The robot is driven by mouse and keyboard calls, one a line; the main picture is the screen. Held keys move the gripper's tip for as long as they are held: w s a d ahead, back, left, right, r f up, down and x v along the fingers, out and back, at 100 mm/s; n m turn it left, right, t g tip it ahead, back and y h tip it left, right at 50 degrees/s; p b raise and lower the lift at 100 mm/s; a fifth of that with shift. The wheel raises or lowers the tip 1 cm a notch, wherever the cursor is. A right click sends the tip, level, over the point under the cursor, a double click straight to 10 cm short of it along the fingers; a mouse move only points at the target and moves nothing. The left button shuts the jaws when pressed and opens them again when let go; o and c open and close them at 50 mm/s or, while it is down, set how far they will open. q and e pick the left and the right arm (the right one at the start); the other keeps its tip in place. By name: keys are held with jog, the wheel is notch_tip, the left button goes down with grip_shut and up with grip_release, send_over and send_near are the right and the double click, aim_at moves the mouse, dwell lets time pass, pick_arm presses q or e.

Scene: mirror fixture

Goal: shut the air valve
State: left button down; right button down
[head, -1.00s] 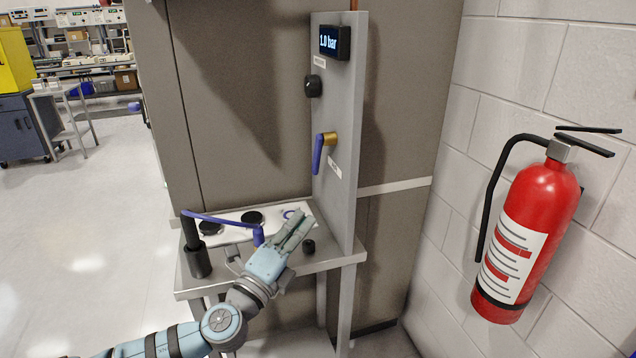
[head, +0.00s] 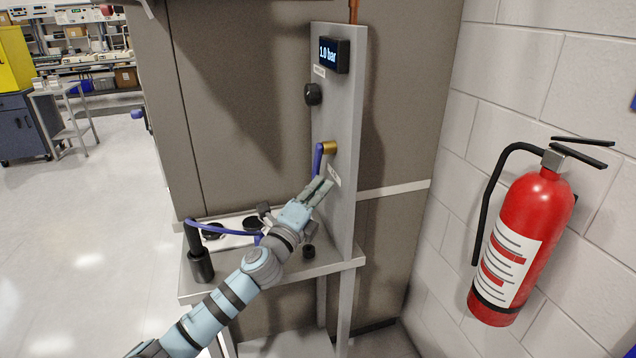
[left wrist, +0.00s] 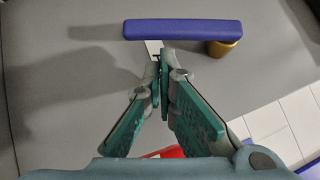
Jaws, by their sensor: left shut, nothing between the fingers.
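The air valve has a blue lever handle (head: 318,160) that hangs down from a brass body (head: 330,147) on the upright grey panel (head: 343,110). In the left wrist view the handle (left wrist: 182,29) lies across the top, with the brass body (left wrist: 223,48) at its right end. My left gripper (head: 322,184) is shut and empty, just below the handle's lower end, near the panel's white label. In the left wrist view its fingertips (left wrist: 160,65) meet below the handle, with a small gap in the picture. My right gripper is not in view.
A display (head: 334,54) reads 1.0 bar above a black knob (head: 313,94). Below, a small table (head: 225,283) holds a black post with a blue hose (head: 215,230). A red fire extinguisher (head: 525,240) hangs on the wall at right.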

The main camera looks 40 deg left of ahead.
pick_arm(q)
jog(key=shift+w+a+r, duration=0.1)
jog(key=shift+w+a, duration=0.05)
jog(key=shift+a, duration=0.2)
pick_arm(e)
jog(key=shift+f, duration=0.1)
